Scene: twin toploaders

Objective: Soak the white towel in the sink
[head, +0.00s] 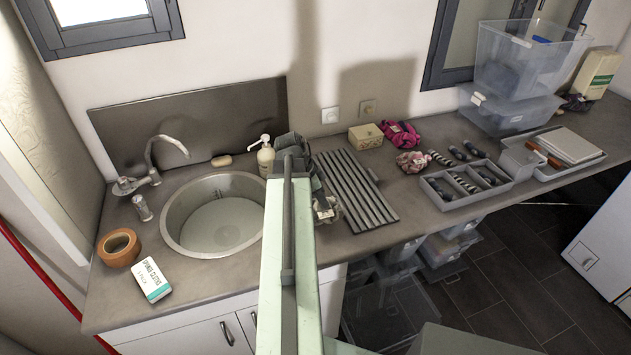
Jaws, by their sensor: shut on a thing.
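The round steel sink (185,235) is set in the grey counter on the left, with a pale, flat bottom. A curved faucet (165,150) stands at its back left. My pale green arm rises from the bottom middle and covers the sink's right edge. My gripper (324,204) shows only as dark parts beside the arm's far end, over the counter between the sink and the ribbed drainboard. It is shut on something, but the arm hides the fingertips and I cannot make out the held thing. I cannot pick out a white towel anywhere.
A soap bottle (265,157) stands behind the sink, near a soap bar (221,161). A tape roll (118,247) and a sponge cloths pack (147,279) lie at the front left. A ribbed drainboard (355,190) lies right of my gripper. Trays and clear bins fill the far right.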

